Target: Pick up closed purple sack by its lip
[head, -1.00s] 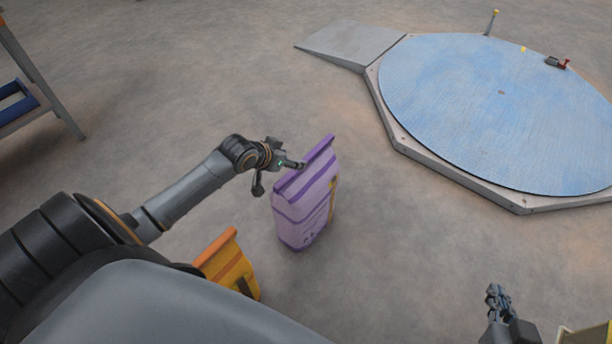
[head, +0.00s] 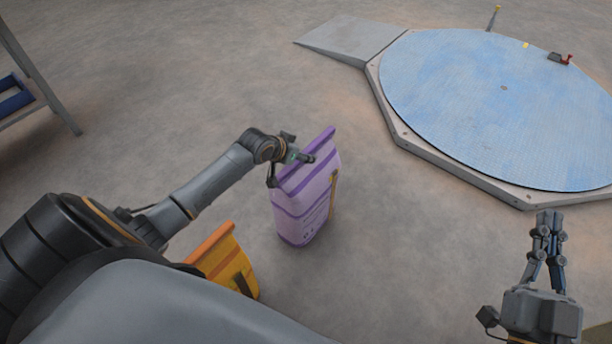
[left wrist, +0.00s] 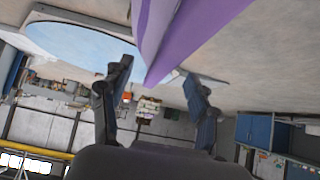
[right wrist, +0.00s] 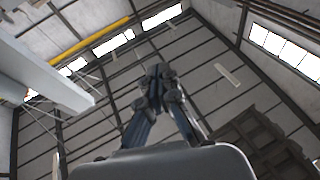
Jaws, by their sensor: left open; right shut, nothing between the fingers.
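The closed purple sack (head: 304,205) stands upright on the floor in the middle of the head view, with a darker purple lip (head: 308,160) along its top. My left gripper (head: 290,168) is open at the left end of the lip. In the left wrist view the lip (left wrist: 200,30) reaches down between the open fingers (left wrist: 155,92) of that gripper; I cannot tell whether a finger touches it. My right gripper (head: 547,222) is shut and empty at the lower right, well away from the sack; its closed fingertips also show in the right wrist view (right wrist: 158,75).
An orange sack (head: 226,262) stands left of the purple one, close to my body. A round blue platform (head: 500,105) with a grey ramp (head: 350,40) lies at the back right. A rack (head: 40,90) is at the far left. Bare floor surrounds the purple sack.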

